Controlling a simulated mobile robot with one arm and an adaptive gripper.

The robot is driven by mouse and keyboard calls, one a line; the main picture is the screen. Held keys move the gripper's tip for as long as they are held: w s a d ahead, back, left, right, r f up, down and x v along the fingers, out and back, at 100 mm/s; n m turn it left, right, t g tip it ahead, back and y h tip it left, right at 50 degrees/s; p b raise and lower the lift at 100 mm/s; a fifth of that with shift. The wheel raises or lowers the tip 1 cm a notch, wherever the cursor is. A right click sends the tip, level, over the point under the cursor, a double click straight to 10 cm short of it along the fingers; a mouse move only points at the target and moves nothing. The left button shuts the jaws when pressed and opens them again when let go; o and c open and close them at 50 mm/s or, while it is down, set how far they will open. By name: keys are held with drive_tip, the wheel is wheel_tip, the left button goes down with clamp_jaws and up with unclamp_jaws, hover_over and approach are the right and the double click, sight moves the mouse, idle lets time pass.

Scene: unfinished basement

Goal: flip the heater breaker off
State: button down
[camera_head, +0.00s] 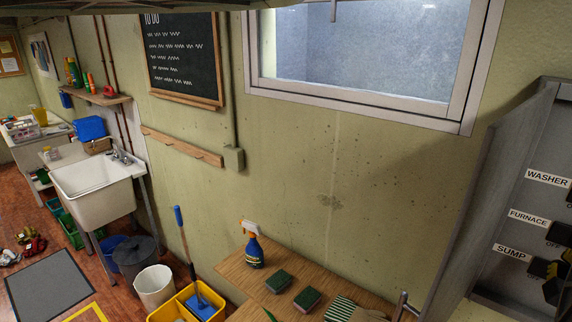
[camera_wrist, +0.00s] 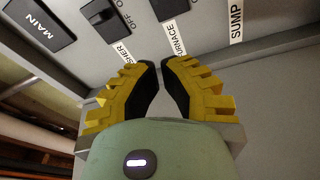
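The grey breaker panel (camera_head: 510,215) stands open at the right edge of the head view. Its labels read WASHER (camera_head: 548,178), FURNACE (camera_head: 528,216) and SUMP (camera_head: 511,252). I see no label reading heater in either view. In the wrist view, black switches show for MAIN (camera_wrist: 40,22) and washer (camera_wrist: 105,18), and part of the furnace switch (camera_wrist: 170,7) shows at the top edge. My gripper (camera_wrist: 160,65) has yellow-and-black fingers whose tips are together, with nothing between them. The tips are just below the FURNACE label; I cannot tell whether they touch the panel.
The panel's open door (camera_head: 490,190) stands on its left side. A yellow mop bucket (camera_head: 180,305) and a sink (camera_head: 95,190) are further left.

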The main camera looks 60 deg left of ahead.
drive_tip(key=w+d+h, duration=0.4)
drive_tip(key=d, duration=0.1)
drive_tip(key=shift+d+f+t+h+b, duration=0.3)
drive_tip(key=shift+d+b, duration=0.1)
drive_tip(key=shift+b, duration=0.05)
drive_tip(key=shift+d, duration=0.1)
drive_tip(key=p+x, duration=0.3)
drive_tip(key=x, duration=0.7)
drive_tip(key=shift+p, duration=0.4)
drive_tip(key=shift+s, duration=0.1)
